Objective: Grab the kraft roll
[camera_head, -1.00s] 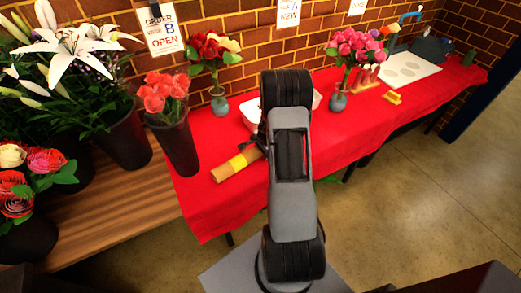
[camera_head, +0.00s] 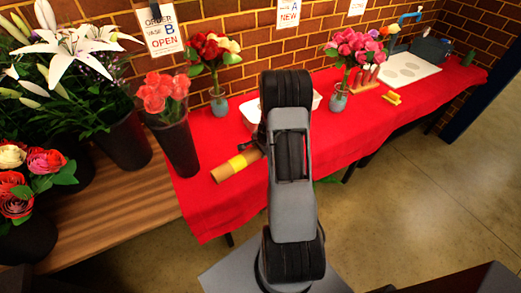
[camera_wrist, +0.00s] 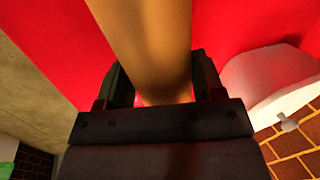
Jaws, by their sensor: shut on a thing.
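The kraft roll (camera_head: 229,170) is a brown paper cylinder with a yellow band, at the near edge of the red-covered table. In the head view its right end is hidden behind my arm. In the wrist view the kraft roll (camera_wrist: 150,40) runs between the two dark fingers of my gripper (camera_wrist: 160,82), one finger on each side. My gripper is shut on it. In the head view only a small dark part of my gripper (camera_head: 256,143) shows beside my arm. I cannot tell whether the roll is clear of the cloth.
A black bucket of coral flowers (camera_head: 176,145) stands just left of the roll. A vase of red flowers (camera_head: 218,103) and a white container (camera_head: 251,112) are behind. A pink bouquet vase (camera_head: 338,98) stands further right. The red cloth (camera_head: 350,130) between is largely clear.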

